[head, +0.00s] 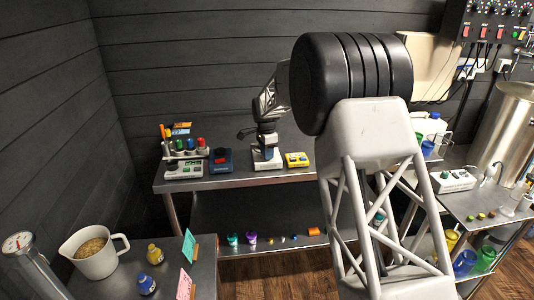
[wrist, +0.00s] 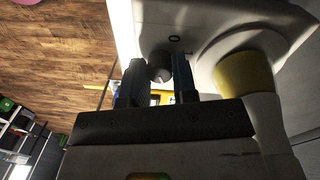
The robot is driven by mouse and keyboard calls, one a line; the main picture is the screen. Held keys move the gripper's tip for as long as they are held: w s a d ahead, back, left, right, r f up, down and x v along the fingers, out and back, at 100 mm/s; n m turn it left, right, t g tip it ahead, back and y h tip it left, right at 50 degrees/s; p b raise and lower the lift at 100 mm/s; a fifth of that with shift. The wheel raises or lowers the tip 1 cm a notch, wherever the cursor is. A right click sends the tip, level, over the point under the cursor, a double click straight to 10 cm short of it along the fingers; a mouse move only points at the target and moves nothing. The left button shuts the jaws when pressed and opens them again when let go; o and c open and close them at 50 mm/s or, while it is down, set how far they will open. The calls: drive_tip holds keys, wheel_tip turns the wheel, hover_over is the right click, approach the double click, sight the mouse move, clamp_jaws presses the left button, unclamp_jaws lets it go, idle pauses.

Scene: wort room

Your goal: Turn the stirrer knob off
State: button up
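The stirrer (head: 267,157) is a white-based device on the back bench, partly hidden by my gripper (head: 265,132), which points down at it. In the wrist view, a round grey knob (wrist: 160,67) on a pale face lies between the two dark fingers of my gripper (wrist: 157,75). A "0" mark is printed on the face just beyond the knob. The fingers stand apart, one on each side of the knob and very close to it. I cannot tell whether they press on it. The knob is hidden in the head view.
A yellow device (head: 297,160) stands close on the right of the stirrer, and a blue device (head: 220,160) on its left. A white device with a green knob (head: 184,169) is further left. A jug (head: 93,254) stands on the front left table. My arm hides part of the bench.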

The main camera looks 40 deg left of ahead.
drive_tip(key=shift+n, duration=0.4)
drive_tip(key=n, duration=0.6)
drive_tip(key=shift+r, duration=0.1)
drive_tip(key=n, duration=0.6)
drive_tip(key=shift+n+t, duration=0.3)
drive_tip(key=shift+t, duration=0.1)
drive_tip(key=n, duration=0.3)
drive_tip(key=shift+n, duration=0.3)
drive_tip(key=n, duration=0.3)
drive_tip(key=shift+d+n, duration=0.1)
drive_tip(key=shift+n, duration=0.2)
drive_tip(key=n, duration=0.6)
drive_tip(key=shift+y, duration=0.4)
drive_tip(key=shift+n, duration=0.3)
drive_tip(key=o, duration=0.6)
